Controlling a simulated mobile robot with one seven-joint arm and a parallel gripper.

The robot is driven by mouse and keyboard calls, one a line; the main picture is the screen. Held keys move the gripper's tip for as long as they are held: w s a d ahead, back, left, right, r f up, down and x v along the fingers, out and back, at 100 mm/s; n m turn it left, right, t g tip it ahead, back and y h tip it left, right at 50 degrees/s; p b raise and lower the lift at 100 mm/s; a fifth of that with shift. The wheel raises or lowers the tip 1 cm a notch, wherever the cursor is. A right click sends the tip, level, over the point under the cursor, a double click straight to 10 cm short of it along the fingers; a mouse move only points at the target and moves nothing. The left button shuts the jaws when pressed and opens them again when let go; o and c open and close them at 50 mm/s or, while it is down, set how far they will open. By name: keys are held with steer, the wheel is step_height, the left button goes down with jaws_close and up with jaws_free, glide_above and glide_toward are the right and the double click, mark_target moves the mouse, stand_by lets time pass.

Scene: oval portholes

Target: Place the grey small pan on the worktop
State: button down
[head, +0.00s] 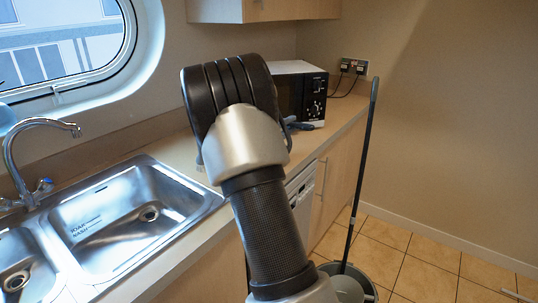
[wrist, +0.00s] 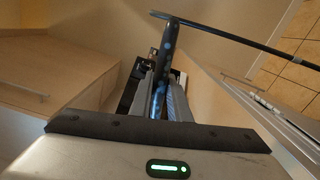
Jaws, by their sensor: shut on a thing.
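My gripper (wrist: 163,112) shows in the wrist view, its grey fingers closed on a slim dark blue-grey piece, which I take for part of the grey small pan (wrist: 166,50). The pan's full shape cannot be made out. In the head view my arm hides the gripper; a small dark blue-grey piece (head: 298,123) shows beside the arm, in front of the microwave, and may be part of the same thing. The worktop (head: 172,146) runs along the wall from the sink to the far corner. I cannot tell whether the held thing touches it.
A steel sink (head: 130,215) with a tap (head: 42,123) is at the left. A black and white microwave (head: 300,90) stands at the back of the worktop. A long dark pole (head: 362,160) rises from a grey bucket (head: 360,275) on the tiled floor. Wall cupboards (head: 265,10) hang above.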

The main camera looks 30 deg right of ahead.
steer(key=shift+s+a+f+b, duration=0.1)
steer(key=shift+s+a+b, duration=0.2)
steer(key=shift+a+b, duration=0.35)
step_height(320, 180, down, 9)
steer(key=b, duration=0.1)
steer(key=shift+f+b, duration=0.2)
steer(key=shift+b, duration=0.2)
steer(key=c, duration=1.7)
jaws_free()
steer(key=shift+o, duration=0.2)
